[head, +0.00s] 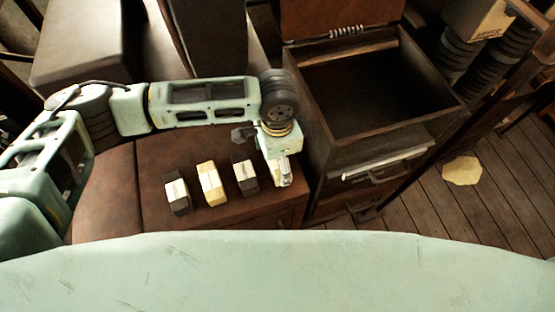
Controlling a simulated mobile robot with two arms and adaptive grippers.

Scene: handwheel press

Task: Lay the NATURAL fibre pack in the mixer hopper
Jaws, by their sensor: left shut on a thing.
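Three small packs stand in a row on the brown bench top (110,190): a dark one with a pale label (178,195), a cream one with a pale label (211,184) and another dark one with a pale label (245,178). Their lettering is too small to read. My left gripper (284,180) is right of the row, near the bench's right end, shut on a small pale thing mostly hidden by the fingers. An open dark box (440,98), which looks like the hopper, stands to its right, empty as far as I see. My right gripper is not in view.
The box's hinged lid (340,14) is raised at the back. A handle and a label strip (375,170) are on its front. Dark ribbed columns (470,60) and a rail stand at the right. A pale flat patch (462,170) lies on the plank floor.

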